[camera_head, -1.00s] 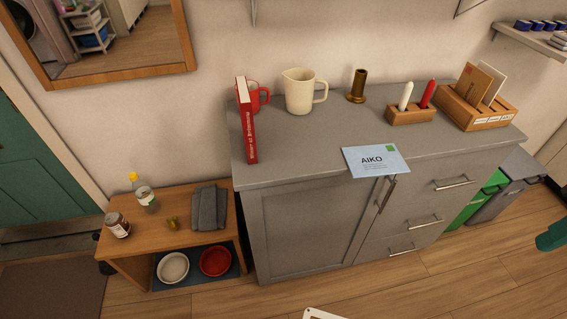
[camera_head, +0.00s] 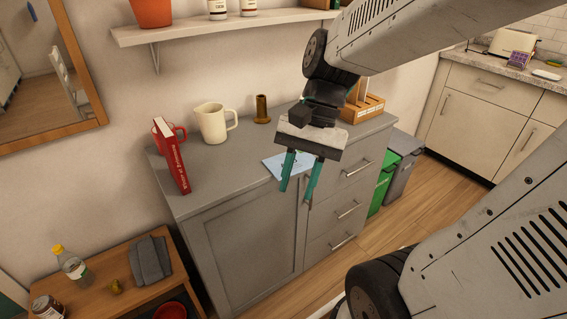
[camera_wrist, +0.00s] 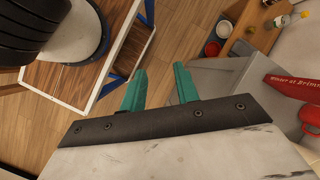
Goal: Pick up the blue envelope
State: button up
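The blue envelope (camera_head: 271,165) lies on the grey cabinet top, at its front edge, in the head view. It is pale blue and partly hidden behind my gripper. My gripper (camera_head: 298,188) has two teal fingers pointing down, spread apart with nothing between them. In the head view the fingers overlap the envelope's right part and the cabinet front; I cannot tell how far apart they are in depth. In the wrist view my gripper (camera_wrist: 158,72) is also open, and I cannot make out the envelope there.
The cabinet top (camera_head: 213,175) also holds a red book (camera_head: 171,156), a red mug, a cream pitcher (camera_head: 212,124), a brass cylinder (camera_head: 261,109) and a wooden organizer (camera_head: 362,106). A shelf (camera_head: 225,25) hangs above. A low wooden table (camera_head: 112,275) stands at left.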

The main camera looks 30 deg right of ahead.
jog(key=w+d+f+m+y, duration=0.2)
jog(key=w+f+m+y, duration=0.25)
jog(key=w+m, duration=0.35)
jog(key=m+t+y, duration=0.3)
jog(key=m+t, duration=1.2)
jog(key=m, duration=1.3)
send_near(299, 171)
jog(key=x, duration=1)
jog(key=shift+f, duration=0.15)
grip_shut()
